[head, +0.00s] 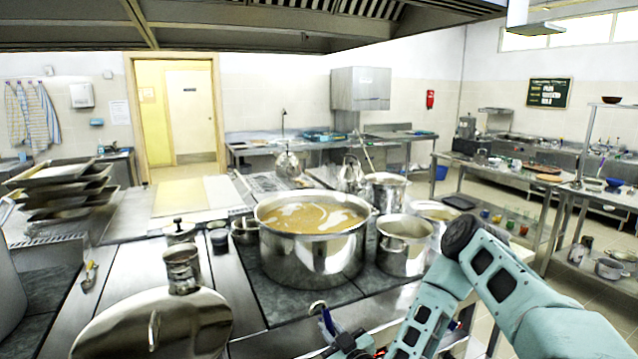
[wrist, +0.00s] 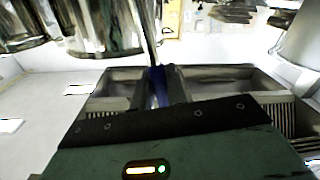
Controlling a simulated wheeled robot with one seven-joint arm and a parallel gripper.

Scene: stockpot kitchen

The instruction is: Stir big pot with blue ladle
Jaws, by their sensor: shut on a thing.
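The big pot (head: 312,262) stands on the dark cooktop in the middle of the head view, filled with brown soup that has pale swirls. My gripper (head: 343,342) is low in front of the pot, apart from it, and partly cut by the bottom edge. It is shut on the blue ladle (head: 328,321). In the wrist view, the blue handle of the ladle (wrist: 160,84) sits between the fingers of my gripper (wrist: 157,98), and its thin metal shaft runs up out of the picture. I cannot see the ladle's bowl clearly.
A smaller steel pot (head: 403,255) stands right of the big pot, with more pots behind. A large lid (head: 153,330) lies at the front left, near a small steel canister (head: 182,265). Stacked trays (head: 62,190) stand at the far left.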

